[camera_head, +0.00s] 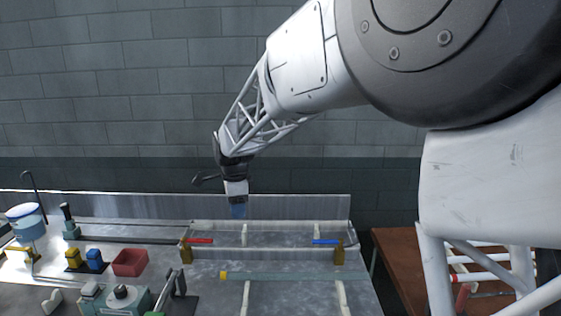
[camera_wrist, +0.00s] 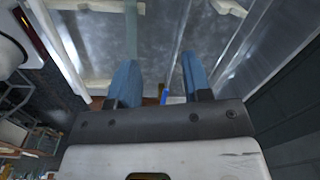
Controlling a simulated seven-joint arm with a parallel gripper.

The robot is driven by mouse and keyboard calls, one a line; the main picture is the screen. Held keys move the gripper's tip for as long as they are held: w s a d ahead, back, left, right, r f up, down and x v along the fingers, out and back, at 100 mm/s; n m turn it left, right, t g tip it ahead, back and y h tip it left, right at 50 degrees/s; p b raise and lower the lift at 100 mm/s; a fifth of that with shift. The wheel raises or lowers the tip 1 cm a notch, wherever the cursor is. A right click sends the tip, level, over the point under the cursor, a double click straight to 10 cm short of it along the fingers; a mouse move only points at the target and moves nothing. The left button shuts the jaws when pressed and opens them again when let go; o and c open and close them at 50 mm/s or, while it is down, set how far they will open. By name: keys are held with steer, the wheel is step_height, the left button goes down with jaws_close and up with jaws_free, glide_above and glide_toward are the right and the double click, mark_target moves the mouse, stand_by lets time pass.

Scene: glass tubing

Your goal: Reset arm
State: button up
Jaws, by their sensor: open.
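My gripper (camera_head: 238,211) hangs over the back of the metal workbench (camera_head: 290,292), near its rear edge, with its blue fingertips pointing down. In the wrist view my gripper (camera_wrist: 158,78) shows two blue fingers spread apart with nothing held between them. A blue-tipped tube end (camera_wrist: 165,94) lies beyond and below the fingers in that view. In the head view a glass tube lies across the bench, with a red end (camera_head: 200,241) at left and a blue end (camera_head: 325,241) at right.
Brass-coloured supports (camera_head: 339,252) stand near the tube. A yellow-ended rod (camera_head: 223,275) lies in front. At left are a red bin (camera_head: 130,262), yellow and blue blocks (camera_head: 94,258) and a blue-and-white container (camera_head: 27,222). A brown table (camera_head: 398,258) stands right of the bench.

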steer(key=s+d+r+n+t, duration=0.1)
steer(key=s+d+r+n, duration=0.2)
steer(key=s+d, duration=0.65)
steer(key=s+d+r+n, duration=0.35)
steer(key=s+d, duration=0.45)
steer(key=d, duration=0.3)
steer(key=s+d+f+n, duration=0.2)
steer(key=s+d, duration=0.1)
steer(key=s, duration=0.4)
steer(key=s+d+f+n, duration=0.2)
steer(key=s+d+n, duration=0.1)
steer(key=s, duration=0.5)
steer(key=s+d+f+n+t, duration=0.1)
steer(key=s+d+f+n, duration=0.1)
steer(key=s+d, duration=0.2)
steer(key=shift+s+d+n, duration=0.35)
steer(key=shift+s, duration=1.3)
steer(key=shift+f, duration=0.1)
